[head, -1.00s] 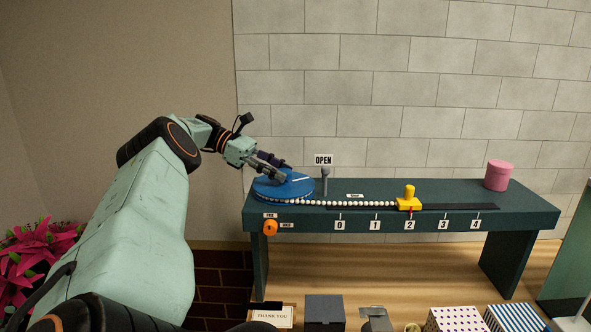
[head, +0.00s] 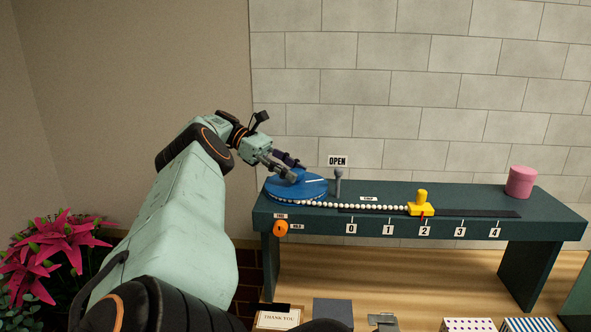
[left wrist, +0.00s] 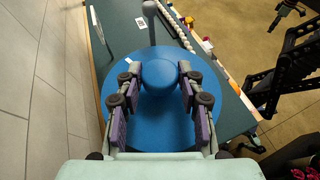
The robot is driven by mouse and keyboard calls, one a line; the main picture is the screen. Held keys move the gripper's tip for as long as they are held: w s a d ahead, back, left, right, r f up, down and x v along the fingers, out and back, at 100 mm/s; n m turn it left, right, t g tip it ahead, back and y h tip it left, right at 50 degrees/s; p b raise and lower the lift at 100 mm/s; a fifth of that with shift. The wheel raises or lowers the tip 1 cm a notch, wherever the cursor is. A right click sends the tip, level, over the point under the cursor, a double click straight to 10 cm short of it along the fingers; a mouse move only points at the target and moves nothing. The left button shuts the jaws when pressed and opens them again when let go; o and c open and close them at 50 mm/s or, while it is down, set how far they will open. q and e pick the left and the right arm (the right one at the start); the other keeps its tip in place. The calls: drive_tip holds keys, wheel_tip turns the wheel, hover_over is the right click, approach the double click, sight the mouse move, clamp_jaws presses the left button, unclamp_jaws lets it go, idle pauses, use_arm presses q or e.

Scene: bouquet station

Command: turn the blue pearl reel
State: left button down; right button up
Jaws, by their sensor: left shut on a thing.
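The blue pearl reel (head: 312,190) lies flat at the left end of the dark green bench. Its round blue knob (left wrist: 159,75) shows in the left wrist view. My left gripper (head: 297,172) is over the reel and shut on this knob, with a purple-padded finger on either side. A string of white pearls (head: 365,206) runs from the reel to a yellow slider (head: 421,206). The slider's red pointer is at the 2 mark. A short white line shows on the reel's top.
The green bench (head: 470,196) carries a grey post (head: 338,183) beside the reel under an OPEN sign. An orange knob (head: 280,228) is on its front. A pink cylinder (head: 520,182) stands at the right end. Boxes lie below; pink flowers (head: 60,240) stand at left.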

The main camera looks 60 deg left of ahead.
use_arm(q)
drive_tip(key=c, duration=0.8)
unclamp_jaws()
drive_tip(key=shift+s+a, duration=0.1)
drive_tip(key=shift+w, duration=0.35)
